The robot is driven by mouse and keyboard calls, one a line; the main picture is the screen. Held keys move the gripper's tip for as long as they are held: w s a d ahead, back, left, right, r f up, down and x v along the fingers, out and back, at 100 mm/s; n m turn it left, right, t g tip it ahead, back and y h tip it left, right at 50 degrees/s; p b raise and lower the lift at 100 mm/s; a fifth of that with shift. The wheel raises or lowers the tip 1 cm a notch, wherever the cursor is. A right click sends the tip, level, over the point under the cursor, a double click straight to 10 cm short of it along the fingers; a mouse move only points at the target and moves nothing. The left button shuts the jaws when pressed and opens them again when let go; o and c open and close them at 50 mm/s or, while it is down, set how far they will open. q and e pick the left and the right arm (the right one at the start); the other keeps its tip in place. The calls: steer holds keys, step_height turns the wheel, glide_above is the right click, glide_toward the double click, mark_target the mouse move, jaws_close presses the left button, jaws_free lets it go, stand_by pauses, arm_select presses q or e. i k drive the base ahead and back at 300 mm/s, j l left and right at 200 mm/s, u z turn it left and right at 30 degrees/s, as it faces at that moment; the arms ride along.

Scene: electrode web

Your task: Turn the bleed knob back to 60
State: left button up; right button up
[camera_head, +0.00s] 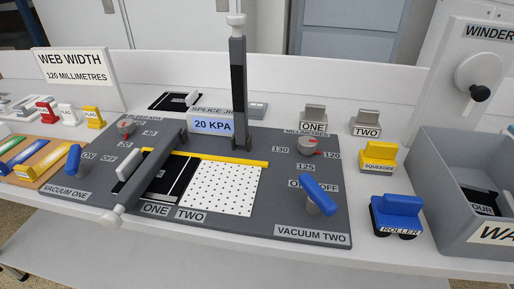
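A small grey knob with a red mark (125,128) stands at the back left of the dark grey jig plate (270,232). Labels 20 and 40 sit around it. Other lettering behind it is too small to read, and its exact setting is hard to tell. A display sign (212,125) at the back of the plate reads 20 KPA. A second grey knob with a red mark (307,146) stands at the right among labels 130, 125 and 120 millimetres. Neither of my grippers is in view.
One clamp bar (238,80) stands upright; another (150,168) lies across the plate near the left knob. Blue levers stand at vacuum one (73,158) and vacuum two (318,195). A blue roller (397,213), yellow squeegee (378,158) and grey bin (436,165) are right.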

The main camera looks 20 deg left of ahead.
mark_target(126, 126)
steer(key=u, duration=1.35)
